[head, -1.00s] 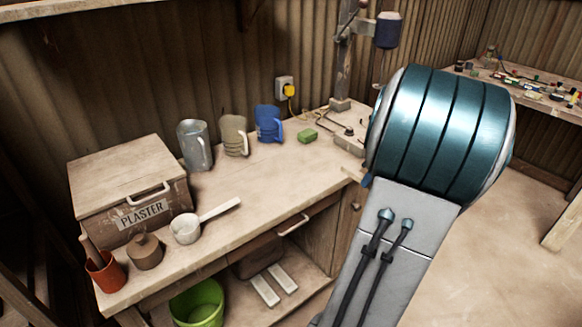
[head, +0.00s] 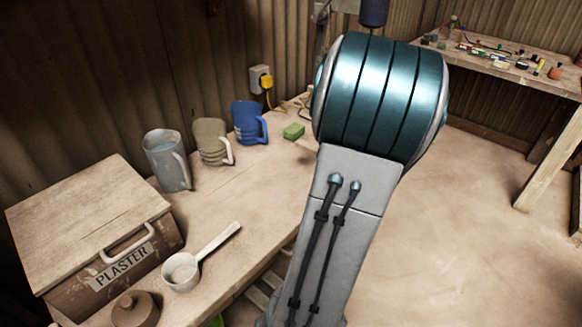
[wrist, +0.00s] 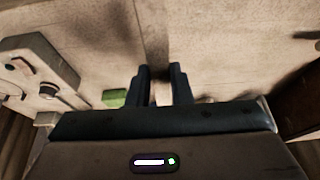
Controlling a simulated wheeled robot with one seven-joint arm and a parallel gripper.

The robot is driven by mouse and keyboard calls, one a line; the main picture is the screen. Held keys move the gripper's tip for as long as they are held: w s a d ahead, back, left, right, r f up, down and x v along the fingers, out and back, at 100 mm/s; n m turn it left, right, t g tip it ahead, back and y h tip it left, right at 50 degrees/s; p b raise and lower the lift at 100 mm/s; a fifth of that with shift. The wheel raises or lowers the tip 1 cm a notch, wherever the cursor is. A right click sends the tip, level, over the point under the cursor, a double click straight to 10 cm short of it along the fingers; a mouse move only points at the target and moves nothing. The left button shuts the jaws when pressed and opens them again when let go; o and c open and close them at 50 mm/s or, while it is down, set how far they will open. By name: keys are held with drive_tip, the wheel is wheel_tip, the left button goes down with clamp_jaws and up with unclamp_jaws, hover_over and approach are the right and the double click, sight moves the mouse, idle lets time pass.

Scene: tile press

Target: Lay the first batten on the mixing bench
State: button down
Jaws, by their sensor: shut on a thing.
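In the wrist view my gripper (wrist: 161,88) is shut, its two dark fingers a little apart. A pale wooden strip (wrist: 152,35), which looks like the batten, runs from between them toward the top of the picture. Its colour blends with the surface beyond, so its ends and its height are hard to tell. The mixing bench (head: 225,205) is left of my arm in the head view, with clear wood in the middle. My gripper and what it holds are hidden behind my arm there.
A second table (head: 500,65) is at the back right. Open floor lies right of my arm.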

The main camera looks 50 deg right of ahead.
hover_over(292, 174)
drive_tip(key=s, duration=0.2)
drive_tip(key=f, duration=0.5)
drive_tip(key=shift+w+f, duration=0.15)
drive_tip(key=shift+w, duration=0.1)
drive_tip(key=shift+f, duration=1.9)
drive_tip(key=shift+f, duration=0.15)
drive_tip(key=c, duration=1.3)
unclamp_jaws()
